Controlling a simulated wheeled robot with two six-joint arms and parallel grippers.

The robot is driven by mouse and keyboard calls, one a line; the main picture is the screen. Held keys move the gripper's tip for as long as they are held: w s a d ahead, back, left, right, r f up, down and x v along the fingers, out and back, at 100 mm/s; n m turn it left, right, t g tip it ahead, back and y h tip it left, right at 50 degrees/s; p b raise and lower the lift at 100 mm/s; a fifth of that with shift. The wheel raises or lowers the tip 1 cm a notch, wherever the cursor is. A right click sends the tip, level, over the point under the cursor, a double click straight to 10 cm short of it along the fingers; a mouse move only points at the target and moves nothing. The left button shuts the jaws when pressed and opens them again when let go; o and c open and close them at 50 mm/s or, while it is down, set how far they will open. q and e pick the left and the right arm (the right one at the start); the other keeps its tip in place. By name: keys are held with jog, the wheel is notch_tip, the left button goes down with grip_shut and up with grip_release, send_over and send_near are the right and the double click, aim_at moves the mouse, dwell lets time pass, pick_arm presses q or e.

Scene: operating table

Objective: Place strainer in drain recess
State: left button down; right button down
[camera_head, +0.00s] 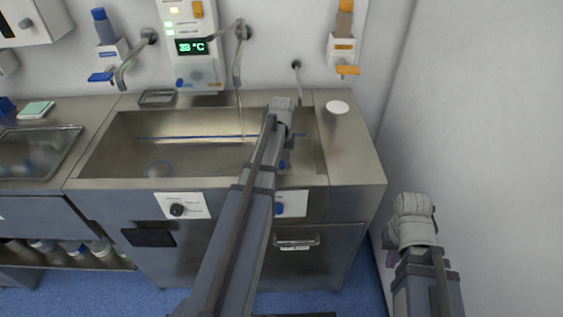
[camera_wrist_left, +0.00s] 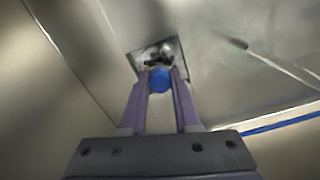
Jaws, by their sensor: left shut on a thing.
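My left gripper (camera_wrist_left: 160,75) is shut on a round blue knob of the strainer (camera_wrist_left: 159,82) in the left wrist view. Beyond the knob is the square drain recess (camera_wrist_left: 139,55) in the steel sink floor, with dark and shiny parts inside it. The fingers and knob overlap the recess's near side, and I cannot tell the height or whether the strainer touches it. In the head view my left arm reaches over the right part of the sink (camera_head: 110,150) and hides its fingers and the recess. My right arm's wrist shows at the lower right; its fingers do not show.
Taps hang on the wall behind the sink, with a hose (camera_head: 240,115) running down into it. A white disc (camera_head: 337,107) lies on the right counter. A plain wall (camera_head: 470,130) bounds the right side.

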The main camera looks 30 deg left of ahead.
aim_at(282, 162)
pick_arm(q)
jog(key=c, duration=0.6)
grip_release()
jog(key=shift+o, duration=0.2)
notch_tip(282, 162, up, 8)
jog(key=p, duration=0.8)
